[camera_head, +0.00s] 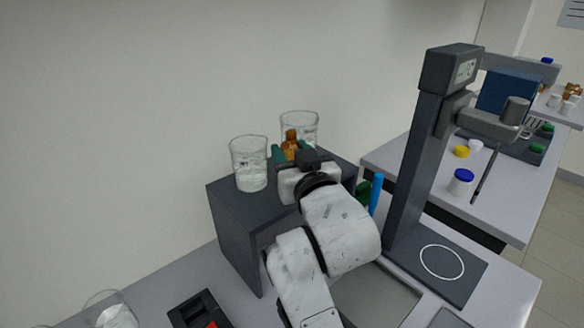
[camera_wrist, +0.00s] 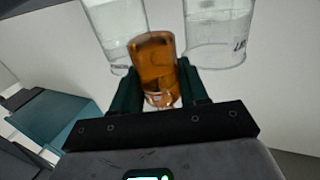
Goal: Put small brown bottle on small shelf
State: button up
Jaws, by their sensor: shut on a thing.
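The small brown bottle (camera_head: 291,140) is above or on top of the dark small shelf (camera_head: 229,210), between two glass beakers. In the wrist view the brown bottle (camera_wrist: 154,66) sits between the two dark green fingers of my gripper (camera_wrist: 153,92), which is shut on it. My gripper (camera_head: 290,153) also shows in the head view, over the shelf top. The bottle looks roughly upright. Its base is hidden in the head view, so I cannot tell whether it touches the shelf.
One beaker (camera_head: 249,165) stands on the shelf left of the bottle, another beaker (camera_head: 300,126) behind it. Both are close to my fingers. A tall dark stand (camera_head: 415,150) with a clamped rod rises to the right. A further bench (camera_head: 498,205) holds several small jars.

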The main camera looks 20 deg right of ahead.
jog(key=f, duration=0.3)
jog(key=shift+w+d+f+p, duration=0.1)
jog(key=shift+w+d+p, duration=0.05)
jog(key=shift+w+p, duration=0.2)
jog(key=shift+f, duration=0.4)
jog(key=shift+f, duration=0.1)
jog(key=shift+f, duration=0.15)
jog(key=o, duration=0.8)
jog(key=shift+r, duration=0.4)
jog(key=s, duration=0.8)
jog(key=s+a+b, duration=0.1)
jog(key=s, duration=0.3)
jog(key=shift+f, duration=0.15)
